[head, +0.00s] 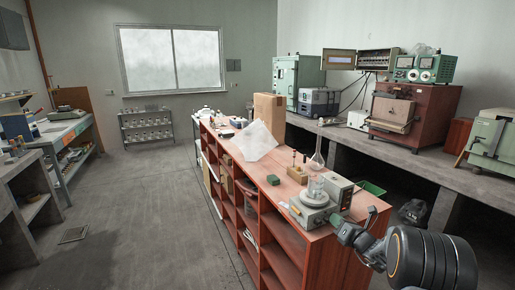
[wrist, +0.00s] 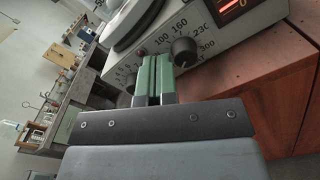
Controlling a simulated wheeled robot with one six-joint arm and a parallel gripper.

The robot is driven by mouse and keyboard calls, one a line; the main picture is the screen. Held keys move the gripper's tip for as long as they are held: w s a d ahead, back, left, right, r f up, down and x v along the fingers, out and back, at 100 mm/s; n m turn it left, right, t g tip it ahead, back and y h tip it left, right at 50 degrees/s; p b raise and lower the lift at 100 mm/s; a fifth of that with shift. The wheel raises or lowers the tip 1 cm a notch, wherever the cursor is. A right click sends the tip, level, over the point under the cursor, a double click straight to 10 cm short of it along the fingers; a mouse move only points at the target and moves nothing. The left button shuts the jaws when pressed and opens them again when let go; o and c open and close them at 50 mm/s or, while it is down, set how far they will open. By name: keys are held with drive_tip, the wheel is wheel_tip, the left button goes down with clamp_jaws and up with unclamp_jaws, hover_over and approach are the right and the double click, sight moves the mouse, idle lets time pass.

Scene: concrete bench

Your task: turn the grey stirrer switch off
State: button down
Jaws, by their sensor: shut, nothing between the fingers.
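I cannot tell which part is the switch. Contact cannot be told. In the head view my gripper (head: 340,226) is beside the stirrer's near right side.
A grey box (head: 338,190) stands close behind the stirrer. A cardboard box (head: 268,112) is at the far end.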

drive_tip(key=shift+w+a+r, duration=0.15)
drive_tip(key=shift+a+r, duration=0.35)
drive_tip(key=shift+a, duration=0.1)
drive_tip(key=shift+r, duration=0.15)
drive_tip(key=shift+w+d+r, duration=0.1)
drive_tip(key=shift+d+r, duration=0.05)
drive_tip(key=shift+r, duration=0.1)
drive_tip(key=shift+s+d+f, duration=0.15)
drive_tip(key=shift+s+f, duration=0.05)
drive_tip(key=shift+s, duration=0.05)
drive_tip(key=v, duration=0.5)
drive_tip(key=shift+f, duration=0.3)
